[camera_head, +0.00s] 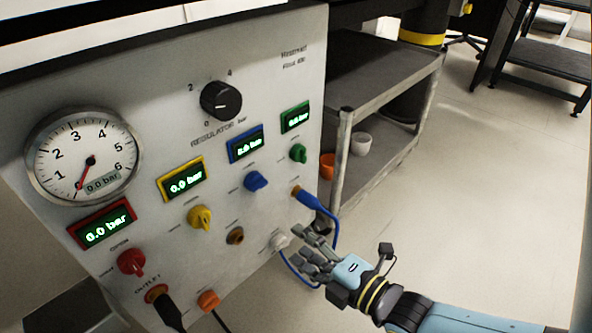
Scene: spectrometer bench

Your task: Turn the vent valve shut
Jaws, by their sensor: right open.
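A grey-white panel (170,120) carries several coloured knobs. A small whitish knob (279,241) sits at its lower right; its label is too small to read, so I cannot tell for sure that it is the vent valve. My right gripper (306,247) is open, with its fingers pointing left at this whitish knob. The fingertips are very close to it; I cannot tell whether they touch. An orange knob (208,300) sits lower on the panel, left of the gripper. My left gripper is not in view.
The panel has a round gauge (84,158), a black regulator knob (221,100), and red (131,262), yellow (199,217), blue (256,181) and green (298,153) knobs. A blue hose (336,232) loops close to my fingers. A cart (375,85) stands behind; floor at right is clear.

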